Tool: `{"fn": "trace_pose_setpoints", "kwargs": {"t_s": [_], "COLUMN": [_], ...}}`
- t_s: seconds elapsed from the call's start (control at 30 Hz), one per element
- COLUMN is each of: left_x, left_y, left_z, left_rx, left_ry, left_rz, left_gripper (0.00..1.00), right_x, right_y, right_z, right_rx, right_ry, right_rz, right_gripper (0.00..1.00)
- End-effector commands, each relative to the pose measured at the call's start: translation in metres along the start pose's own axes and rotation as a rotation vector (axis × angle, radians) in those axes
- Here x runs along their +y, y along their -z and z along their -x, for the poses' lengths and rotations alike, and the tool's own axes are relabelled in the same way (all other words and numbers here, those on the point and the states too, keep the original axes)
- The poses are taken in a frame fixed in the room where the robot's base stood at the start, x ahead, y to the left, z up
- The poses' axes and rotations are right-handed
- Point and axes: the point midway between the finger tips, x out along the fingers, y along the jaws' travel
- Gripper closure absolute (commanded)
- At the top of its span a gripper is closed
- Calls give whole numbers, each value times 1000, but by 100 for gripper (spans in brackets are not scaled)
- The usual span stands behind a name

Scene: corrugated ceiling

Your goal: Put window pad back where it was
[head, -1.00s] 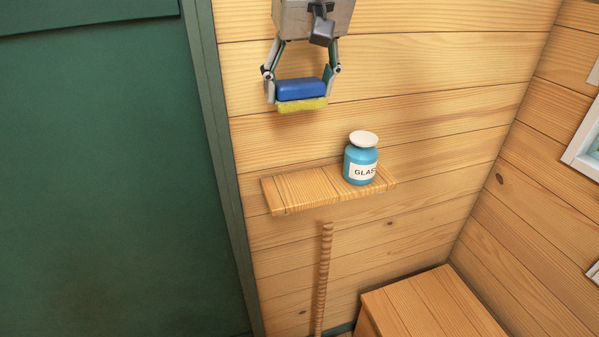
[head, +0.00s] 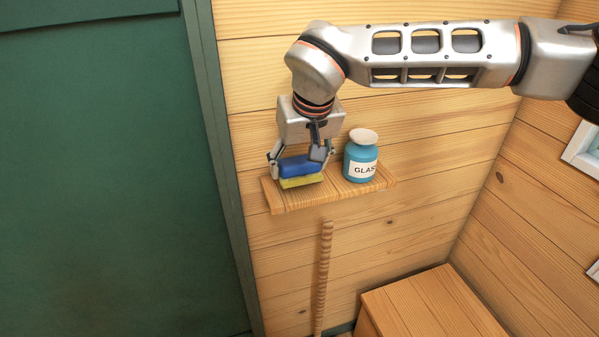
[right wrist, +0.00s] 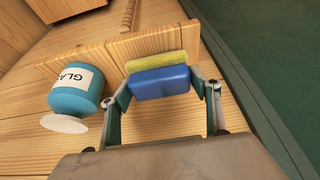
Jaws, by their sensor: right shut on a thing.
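The window pad (head: 301,166) is a blue block with a yellow sponge underside. It is at the left part of the small wooden shelf (head: 284,202), just above or touching its top; I cannot tell which. My right gripper (head: 301,167) is shut on the pad, with one finger at each end. In the right wrist view the pad (right wrist: 160,82) sits between the fingers with its yellow side toward the shelf (right wrist: 135,46). My left gripper is not in view.
A teal jar (head: 360,160) with a white lid and a "GLAS" label stands on the shelf, close to the right of my gripper. A green door (head: 110,170) is at left. A wooden rod (head: 323,275) stands below the shelf, and a wooden box (head: 430,305) is at lower right.

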Motion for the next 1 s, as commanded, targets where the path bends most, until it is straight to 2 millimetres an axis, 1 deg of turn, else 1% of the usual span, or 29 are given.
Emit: {"fn": "trace_pose_setpoints", "kwargs": {"t_s": [0.03, 0.1, 0.17, 0.53, 0.57, 0.6, 0.63, 1.0], "left_x": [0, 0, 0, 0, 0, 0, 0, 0], "left_y": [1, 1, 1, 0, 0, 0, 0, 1], "left_z": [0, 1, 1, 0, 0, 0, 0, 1], "left_rx": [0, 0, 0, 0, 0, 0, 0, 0], "left_ry": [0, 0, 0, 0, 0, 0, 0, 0], "left_rz": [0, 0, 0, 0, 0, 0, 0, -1], "left_gripper": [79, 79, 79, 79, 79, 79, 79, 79], "right_x": [0, 0, 0, 0, 0, 0, 0, 0], "right_y": [-4, -8, -9, -11, -11, -11, -11, -10], "right_z": [-8, -17, -22, -26, -26, -26, -26, -23], "right_rx": [-4, -3, -1, 0, 0, 0, 0, 0], "right_ry": [0, 0, 1, 0, 0, 0, 0, 0], "right_rz": [1, 1, 0, 0, 0, 0, 0, 0], "right_gripper": [58, 58, 58, 58, 36, 25, 21, 21]}}
